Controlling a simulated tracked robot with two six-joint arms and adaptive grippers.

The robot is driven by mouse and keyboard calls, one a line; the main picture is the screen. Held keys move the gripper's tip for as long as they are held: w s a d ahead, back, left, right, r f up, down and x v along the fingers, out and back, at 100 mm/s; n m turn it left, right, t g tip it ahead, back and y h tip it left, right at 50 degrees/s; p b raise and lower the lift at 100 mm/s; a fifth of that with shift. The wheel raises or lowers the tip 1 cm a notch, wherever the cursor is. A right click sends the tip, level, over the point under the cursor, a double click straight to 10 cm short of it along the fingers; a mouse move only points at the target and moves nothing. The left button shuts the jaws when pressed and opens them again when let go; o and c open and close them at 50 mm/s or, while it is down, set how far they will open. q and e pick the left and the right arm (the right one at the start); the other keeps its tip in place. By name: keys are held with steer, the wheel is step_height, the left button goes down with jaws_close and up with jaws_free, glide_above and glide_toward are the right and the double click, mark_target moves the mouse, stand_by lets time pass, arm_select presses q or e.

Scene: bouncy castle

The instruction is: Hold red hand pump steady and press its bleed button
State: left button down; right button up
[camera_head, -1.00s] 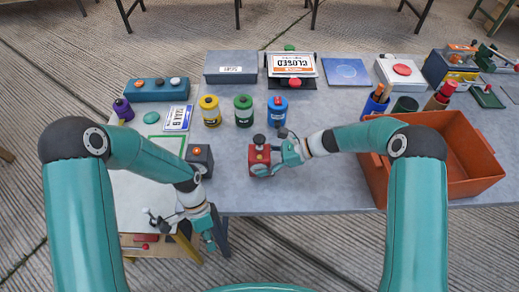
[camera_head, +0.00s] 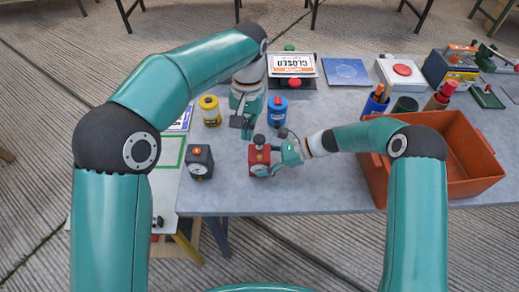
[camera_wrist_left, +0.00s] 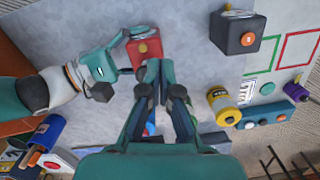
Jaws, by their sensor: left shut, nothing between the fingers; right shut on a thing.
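The red hand pump (camera_head: 259,158) stands on the grey table, with a dark round knob at its top and a dial on its near side. In the left wrist view the red pump (camera_wrist_left: 146,54) shows a small yellow-and-red button on its face. My right gripper (camera_head: 279,158) is shut on the pump from the right. My left gripper (camera_head: 246,128) is shut and empty, just behind and above the pump, pointing down. In the left wrist view its fingertips (camera_wrist_left: 164,80) are close to the pump; contact cannot be told.
A black box with an orange button (camera_head: 199,162) stands left of the pump. A yellow bottle (camera_head: 210,112) and a blue one (camera_head: 277,111) flank my left gripper, which hides the green one. An orange crate (camera_head: 440,190) is at right. The table's front edge is near.

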mark_target(260, 156)
arm_select(q)
steer(key=d+r+n, duration=0.2)
steer(key=r, duration=0.1)
steer(key=d+r+t, duration=0.1)
steer(key=shift+w+r+n, duration=0.3)
steer(key=shift+w+n, duration=0.05)
steer(key=shift+n, duration=0.05)
step_height(260, 156, down, 14)
steer(key=shift+f, duration=0.1)
stand_by(0.3)
